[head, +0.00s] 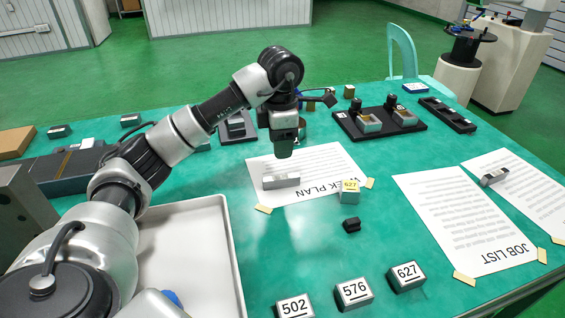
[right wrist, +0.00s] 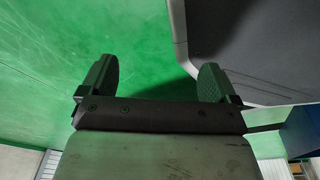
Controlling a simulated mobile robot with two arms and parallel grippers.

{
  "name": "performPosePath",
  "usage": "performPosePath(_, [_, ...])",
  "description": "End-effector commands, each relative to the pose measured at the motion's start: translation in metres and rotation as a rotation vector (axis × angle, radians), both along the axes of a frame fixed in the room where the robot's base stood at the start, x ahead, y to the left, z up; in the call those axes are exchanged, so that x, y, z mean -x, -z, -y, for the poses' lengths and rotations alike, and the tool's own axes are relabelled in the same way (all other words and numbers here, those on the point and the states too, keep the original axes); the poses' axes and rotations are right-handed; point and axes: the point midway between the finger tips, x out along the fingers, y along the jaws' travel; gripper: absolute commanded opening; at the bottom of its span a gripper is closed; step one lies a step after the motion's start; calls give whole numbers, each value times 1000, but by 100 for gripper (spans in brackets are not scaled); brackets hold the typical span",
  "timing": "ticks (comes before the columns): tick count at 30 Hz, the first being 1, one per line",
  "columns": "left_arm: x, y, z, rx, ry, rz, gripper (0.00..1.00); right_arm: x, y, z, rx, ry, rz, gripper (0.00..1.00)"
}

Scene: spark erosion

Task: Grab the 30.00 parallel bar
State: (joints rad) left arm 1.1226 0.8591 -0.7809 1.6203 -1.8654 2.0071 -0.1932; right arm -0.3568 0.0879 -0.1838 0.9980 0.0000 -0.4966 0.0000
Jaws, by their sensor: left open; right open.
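A light grey metal bar (head: 282,182) lies on the work plan sheet (head: 325,165) in the middle of the table; I cannot read a 30.00 marking on it. My left gripper (head: 284,153) points down above the far part of that sheet, just beyond the bar and apart from it. It is open, with no object visible in it. My right gripper (right wrist: 157,82) shows in the right wrist view, open and empty over green surface.
Number blocks 502, 576 (head: 354,293) and 627 line the front. A white tray (head: 232,262) is at the left. A black fixture plate (head: 378,124) is at the back.

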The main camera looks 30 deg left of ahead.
Motion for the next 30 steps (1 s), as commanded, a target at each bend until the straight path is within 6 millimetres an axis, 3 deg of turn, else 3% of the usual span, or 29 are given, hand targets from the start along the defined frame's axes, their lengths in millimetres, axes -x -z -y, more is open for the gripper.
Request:
performPosePath(7, [1, 35, 0, 1, 0, -4, 49, -15, -7, -2, -2, 2, 11, 91])
performPosePath(17, [1, 66, 1, 1, 1, -2, 49, -21, -11, -4, -1, 3, 13, 91])
performPosePath(24, [1, 101, 2, 1, -1, -4, 49, -25, -14, -4, -2, 3, 17, 91])
performPosePath(30, [0, 108, 2, 1, 0, 0, 49, -28, -16, -5, -2, 3, 18, 91])
